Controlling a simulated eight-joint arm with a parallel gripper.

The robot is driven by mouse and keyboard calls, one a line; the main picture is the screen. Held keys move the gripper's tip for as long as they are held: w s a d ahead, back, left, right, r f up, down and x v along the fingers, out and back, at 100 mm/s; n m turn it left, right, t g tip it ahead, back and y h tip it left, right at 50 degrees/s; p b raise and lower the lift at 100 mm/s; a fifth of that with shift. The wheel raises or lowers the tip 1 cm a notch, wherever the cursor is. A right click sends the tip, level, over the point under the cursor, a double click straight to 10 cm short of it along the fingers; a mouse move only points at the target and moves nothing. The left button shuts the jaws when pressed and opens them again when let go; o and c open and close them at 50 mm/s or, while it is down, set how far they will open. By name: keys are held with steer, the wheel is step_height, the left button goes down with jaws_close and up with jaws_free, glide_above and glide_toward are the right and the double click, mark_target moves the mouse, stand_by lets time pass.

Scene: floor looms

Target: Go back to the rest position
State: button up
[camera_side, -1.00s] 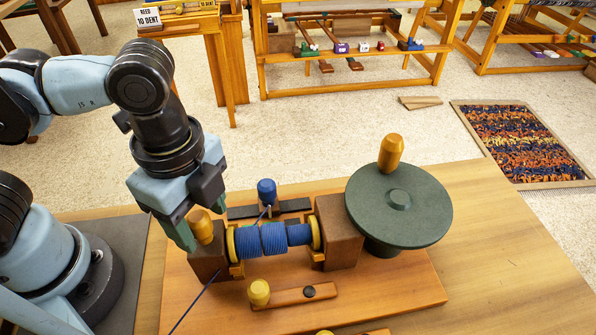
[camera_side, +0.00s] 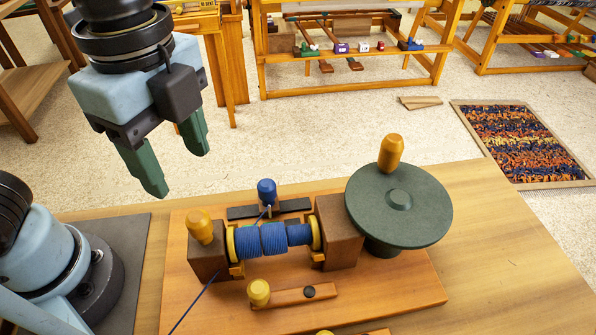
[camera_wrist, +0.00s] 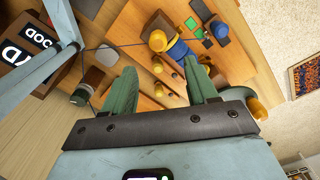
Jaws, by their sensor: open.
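My gripper (camera_side: 178,160) is open and empty, raised in the air above the left end of the winder in the side view. Its two green fingers point down and stand apart; they also show in the wrist view (camera_wrist: 163,88). Below is the winder: a blue-wound bobbin (camera_side: 268,240) lies between two brown wooden blocks. The left block carries a yellow-orange knob (camera_side: 201,226). A dark green wheel (camera_side: 398,212) with an orange handle (camera_side: 390,153) stands at the right. A blue thread runs from the bobbin to the lower left.
A blue-topped peg (camera_side: 267,191) stands behind the bobbin, and a yellow knob (camera_side: 259,292) on a wooden bar in front. The table's right part (camera_side: 500,270) is bare. Looms (camera_side: 350,50) and a woven rug (camera_side: 520,142) are on the floor beyond.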

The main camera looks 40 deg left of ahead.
steer(key=w+a+f+n+t, duration=0.3)
steer(key=w+a+n, duration=0.3)
steer(key=a+n, duration=0.2)
steer(key=w+a+f+n+t, duration=0.4)
steer(key=w+a+f+n, duration=0.2)
steer(key=a+n, duration=0.2)
steer(key=shift+a+f, duration=0.15)
steer(key=shift+a, duration=0.25)
